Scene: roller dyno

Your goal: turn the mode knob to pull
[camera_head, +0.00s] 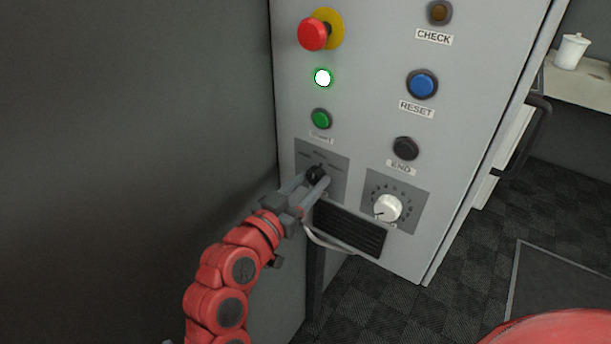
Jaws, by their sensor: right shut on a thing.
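The mode knob (316,172) is a small black knob on a grey plate (339,163) at the lower left of the light grey control panel. Small labels stand in an arc above it, too small to read. My right gripper (315,180) reaches up to it from the lower left and is shut on it, one finger on each side. The fingers partly hide the knob, so I cannot tell which label it points to. My left gripper is not in view.
A white dial (387,208) sits right of the knob and a black vent (350,229) below it. Above are a green button (320,118), a lit lamp (322,78) and a red emergency stop (313,34). Blue RESET (422,84) and black END (405,148) buttons are at right.

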